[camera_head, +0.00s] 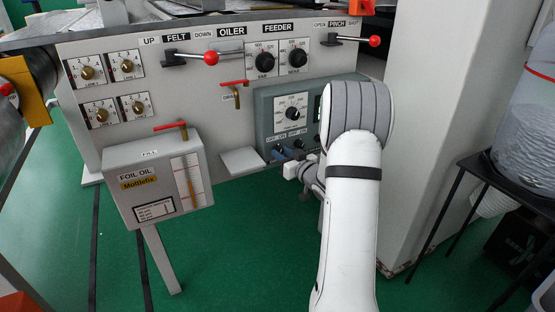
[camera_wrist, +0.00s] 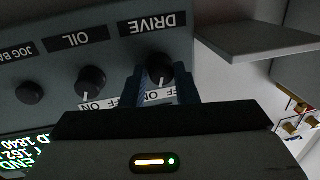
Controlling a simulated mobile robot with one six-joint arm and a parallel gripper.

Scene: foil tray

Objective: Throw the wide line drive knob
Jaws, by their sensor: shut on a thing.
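The drive knob (camera_wrist: 158,66) is a round black knob on the grey-green control box, under a DRIVE label that shows upside down in the wrist view. My gripper (camera_wrist: 157,84) has its two bluish fingers on either side of the knob and is shut on it. In the head view my gripper (camera_head: 283,154) reaches the lower left of the control box (camera_head: 262,110), and the drive knob cannot be made out behind the fingers. OFF and ON marks by the knob are partly hidden by the gripper in the wrist view.
The oil knob (camera_wrist: 91,80) is beside the drive knob, with a jog knob (camera_wrist: 29,92) farther along. A small grey shelf (camera_head: 243,160) juts out left of the control box. The foil oil box (camera_head: 158,180) stands farther left, and a white column (camera_head: 425,130) rises at right.

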